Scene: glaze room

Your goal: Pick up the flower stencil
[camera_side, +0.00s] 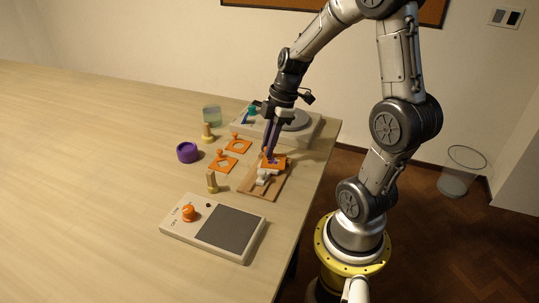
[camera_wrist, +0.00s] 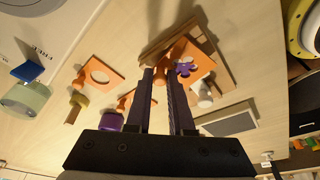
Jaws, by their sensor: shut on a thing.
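The flower stencil (camera_side: 281,161) is an orange plate with a knob and a purple flower-shaped patch in it. It is over the far end of a wooden board (camera_side: 254,188); I cannot tell whether it touches the board. My gripper (camera_side: 267,156) points down at it, shut on its knob. In the wrist view the stencil (camera_wrist: 204,63) lies just beyond the fingertips of my gripper (camera_wrist: 161,78), with its purple patch visible. The fingers hide part of the knob and plate.
Two other orange stencils (camera_side: 231,170) (camera_side: 240,150) lie left of the board. A white device (camera_side: 178,229) is in front, a turntable (camera_side: 296,121) behind. The table's left is clear.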

